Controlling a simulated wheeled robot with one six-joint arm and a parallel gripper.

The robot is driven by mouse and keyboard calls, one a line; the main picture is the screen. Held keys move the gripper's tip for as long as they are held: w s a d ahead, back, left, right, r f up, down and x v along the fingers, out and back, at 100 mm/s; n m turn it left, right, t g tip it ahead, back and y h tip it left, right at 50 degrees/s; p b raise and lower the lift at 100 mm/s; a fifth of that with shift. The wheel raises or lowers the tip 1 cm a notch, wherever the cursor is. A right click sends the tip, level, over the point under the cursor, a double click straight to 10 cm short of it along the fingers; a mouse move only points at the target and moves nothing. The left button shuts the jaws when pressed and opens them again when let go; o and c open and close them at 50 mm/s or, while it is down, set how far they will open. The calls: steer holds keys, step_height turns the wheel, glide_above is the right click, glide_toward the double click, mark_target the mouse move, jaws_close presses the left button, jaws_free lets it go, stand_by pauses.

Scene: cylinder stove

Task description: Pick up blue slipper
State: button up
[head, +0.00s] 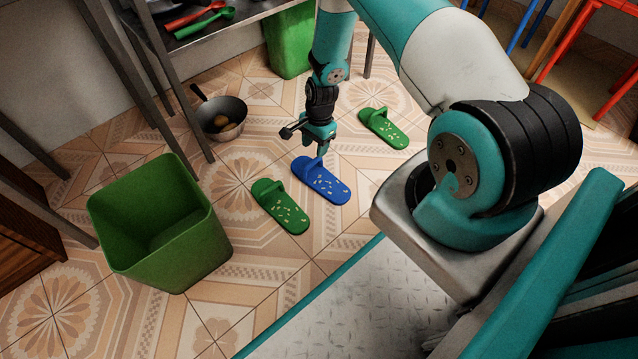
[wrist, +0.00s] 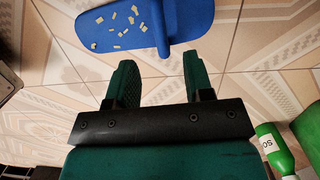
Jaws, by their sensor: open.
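The blue slipper (head: 325,184) lies on the tiled floor between two green slippers, with pale specks on its sole. In the wrist view the blue slipper (wrist: 115,28) is at the top, with its strap edge-on near the middle. My gripper (head: 318,150) points down over the strap end of the blue slipper in the head view. In the wrist view its two green fingers (wrist: 157,80) are apart with bare floor between them, and the strap lies just beyond the fingertips. I cannot tell the exact height of the fingers above the floor.
One green slipper (head: 281,207) lies close left of the blue one, another (head: 384,129) farther right. A green bin (head: 160,230) stands at the left, and a pan (head: 219,118) lies by the table legs. A green bottle (wrist: 273,148) shows in the wrist view.

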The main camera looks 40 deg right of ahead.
mark_target(312, 162)
steer(key=f+b, duration=0.2)
steer(key=a+f+b, duration=0.1)
steer(key=f+b, duration=0.1)
steer(key=f, duration=0.1)
steer(key=f+b, duration=0.1)
steer(key=f, duration=0.2)
steer(key=shift+a+b, duration=0.15)
steer(key=shift+b, duration=0.25)
steer(key=shift+r, duration=0.15)
steer(key=shift+c, duration=0.2)
jaws_close()
